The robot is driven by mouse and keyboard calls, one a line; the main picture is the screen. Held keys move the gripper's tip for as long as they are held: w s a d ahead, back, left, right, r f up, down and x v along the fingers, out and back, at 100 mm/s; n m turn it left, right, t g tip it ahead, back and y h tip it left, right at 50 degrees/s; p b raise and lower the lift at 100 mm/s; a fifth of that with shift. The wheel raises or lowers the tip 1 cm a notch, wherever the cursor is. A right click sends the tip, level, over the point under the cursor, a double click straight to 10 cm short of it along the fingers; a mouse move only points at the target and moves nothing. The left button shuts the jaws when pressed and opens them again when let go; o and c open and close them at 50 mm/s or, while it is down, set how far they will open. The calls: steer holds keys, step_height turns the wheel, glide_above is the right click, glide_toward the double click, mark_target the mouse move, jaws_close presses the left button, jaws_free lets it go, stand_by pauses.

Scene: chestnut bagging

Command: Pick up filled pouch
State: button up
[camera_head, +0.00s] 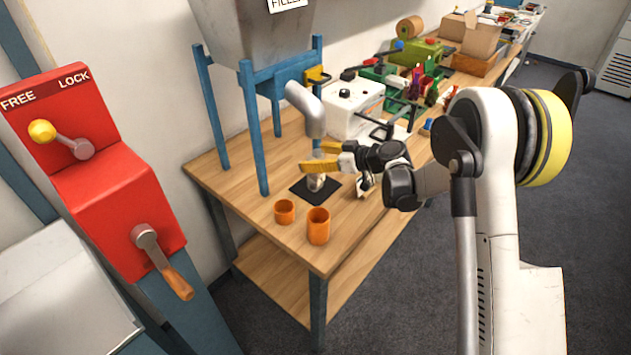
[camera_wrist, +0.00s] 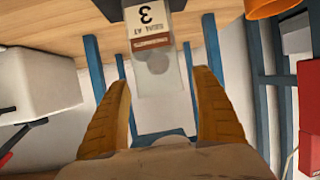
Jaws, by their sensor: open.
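The pouch (camera_head: 316,183) stands on a black mat (camera_head: 301,190) on the wooden table, below a grey spout. In the wrist view the pouch (camera_wrist: 152,75) looks clear, with a white and brown label (camera_wrist: 150,22) reading "SEAL AT 3" upside down and roundish darker shapes just below the label. My gripper (camera_head: 318,157) is above the mat with its yellow fingers spread. In the wrist view my gripper (camera_wrist: 163,82) has one finger on each side of the pouch, with gaps visible between fingers and pouch. The fingers partly hide the pouch in the head view.
The grey spout (camera_head: 306,108) hangs close by my fingers, under the blue-legged filler (camera_head: 265,35). Two orange cups (camera_head: 318,226) (camera_head: 284,211) stand near the front edge. A white box machine (camera_head: 352,105) stands behind. A red lever panel (camera_head: 110,170) is at left.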

steer(key=shift+r, duration=0.1)
steer(key=c, duration=1.5)
